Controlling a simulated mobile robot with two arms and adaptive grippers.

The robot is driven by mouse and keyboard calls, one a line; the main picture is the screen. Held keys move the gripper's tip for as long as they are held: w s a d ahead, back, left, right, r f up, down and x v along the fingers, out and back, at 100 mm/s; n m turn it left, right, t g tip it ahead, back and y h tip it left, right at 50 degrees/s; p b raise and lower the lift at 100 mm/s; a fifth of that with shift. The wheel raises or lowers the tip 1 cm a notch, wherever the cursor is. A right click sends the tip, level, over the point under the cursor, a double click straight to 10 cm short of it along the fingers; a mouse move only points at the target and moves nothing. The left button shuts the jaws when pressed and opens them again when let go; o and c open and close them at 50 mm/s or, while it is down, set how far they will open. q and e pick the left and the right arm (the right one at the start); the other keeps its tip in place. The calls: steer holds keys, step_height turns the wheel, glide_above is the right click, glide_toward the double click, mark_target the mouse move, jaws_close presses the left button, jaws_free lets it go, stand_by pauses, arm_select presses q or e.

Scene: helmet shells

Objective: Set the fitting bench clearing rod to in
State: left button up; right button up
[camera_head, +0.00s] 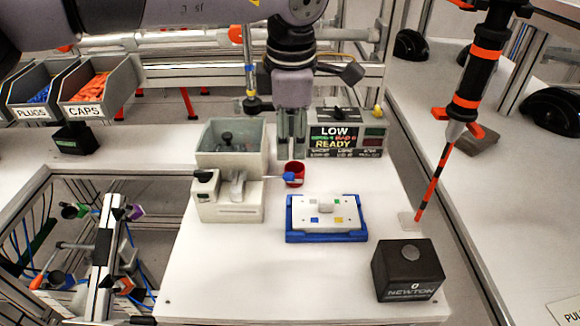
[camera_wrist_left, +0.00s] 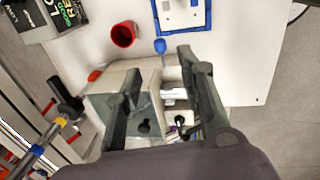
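A pale grey feeder machine (camera_head: 228,205) with an open hopper stands on the white bench. A short rod with a blue knob (camera_head: 288,177) sticks out from its right side, and I take this for the clearing rod. The knob also shows in the left wrist view (camera_wrist_left: 160,46). My left gripper (camera_head: 292,150) points down beside the hopper, just behind the knob in the head view. In the left wrist view its fingers (camera_wrist_left: 160,62) are spread, with nothing held between them; the knob appears just beyond the tips. My right gripper is not in view.
A red cup (camera_head: 296,168) stands close to the knob. A blue tray (camera_head: 327,238) with a white plate lies to the right. A display box (camera_head: 345,135) reads LOW and READY. A black NEWTON block (camera_head: 408,272) and a hanging red-and-black driver (camera_head: 470,85) are on the right.

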mark_target(290, 174)
arm_select(q)
steer(key=f, duration=0.3)
steer(key=w+f, duration=0.1)
steer(key=f, duration=0.2)
steer(key=f+p, duration=0.1)
steer(key=f, duration=0.2)
steer(key=shift+w, duration=0.2)
steer(key=shift+c, duration=0.5)
jaws_close()
